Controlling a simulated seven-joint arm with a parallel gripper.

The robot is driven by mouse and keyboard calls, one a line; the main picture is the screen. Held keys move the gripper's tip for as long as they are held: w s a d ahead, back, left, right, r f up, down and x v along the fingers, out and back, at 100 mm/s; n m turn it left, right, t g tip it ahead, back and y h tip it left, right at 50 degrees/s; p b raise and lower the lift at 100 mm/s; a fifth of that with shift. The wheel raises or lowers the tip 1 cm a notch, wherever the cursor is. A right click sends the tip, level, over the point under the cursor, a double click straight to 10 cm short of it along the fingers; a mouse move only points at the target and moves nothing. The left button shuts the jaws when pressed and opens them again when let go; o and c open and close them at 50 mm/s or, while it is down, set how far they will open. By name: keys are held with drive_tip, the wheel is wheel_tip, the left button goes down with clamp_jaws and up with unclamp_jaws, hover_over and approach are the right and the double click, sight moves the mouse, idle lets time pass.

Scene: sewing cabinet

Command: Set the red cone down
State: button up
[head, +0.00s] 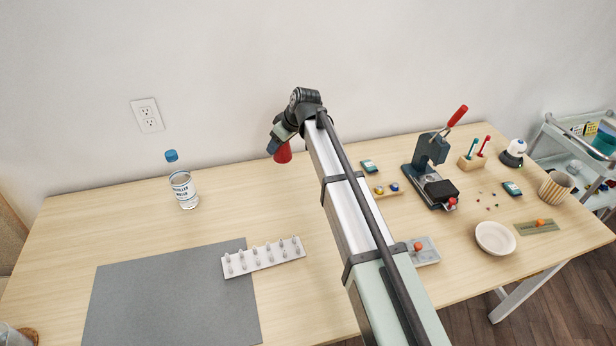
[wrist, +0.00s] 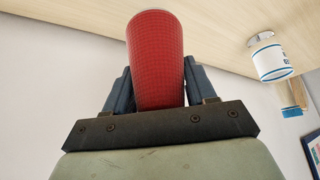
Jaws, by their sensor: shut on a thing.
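The red cone (head: 283,153) hangs below my gripper (head: 274,144) near the back of the table in the head view. In the wrist view the red cone (wrist: 156,62) stands between the two dark fingers of my gripper (wrist: 158,85), which are shut on it. Its surface has a fine grid texture. In the head view the cone appears above the tabletop, close to the wall; its exact height over the wood is hard to tell. The fingers partly hide its upper part there.
A water bottle (head: 183,188) with a blue cap stands left of the cone. A grey mat (head: 165,300) and a white peg rack (head: 262,258) lie at the front left. A press (head: 430,165) and a white bowl (head: 495,238) are at the right. Bare wood lies between bottle and rack.

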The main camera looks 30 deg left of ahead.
drive_tip(key=w+d+m, duration=0.1)
drive_tip(key=w+d, duration=0.7)
drive_tip(key=shift+s+d+f+n+g, duration=0.1)
drive_tip(key=shift+s+f+n+g, duration=0.4)
drive_tip(key=shift+f, duration=1.15)
drive_tip(key=shift+s+a+f+n+g, duration=0.1)
drive_tip(key=shift+f+n, duration=0.75)
drive_tip(key=shift+f, duration=0.75)
drive_tip(key=shift+s+d+f+n+g, duration=0.2)
drive_tip(key=shift+f+n, duration=0.45)
drive_tip(key=shift+f, duration=1)
drive_tip(key=shift+s+a, duration=0.1)
drive_tip(key=o, duration=1)
drive_tip(key=shift+f, duration=0.15)
drive_tip(key=shift+o, duration=0.3)
drive_tip(key=s+v, duration=0.1)
drive_tip(key=v, duration=1.1)
drive_tip(key=shift+w, duration=0.45)
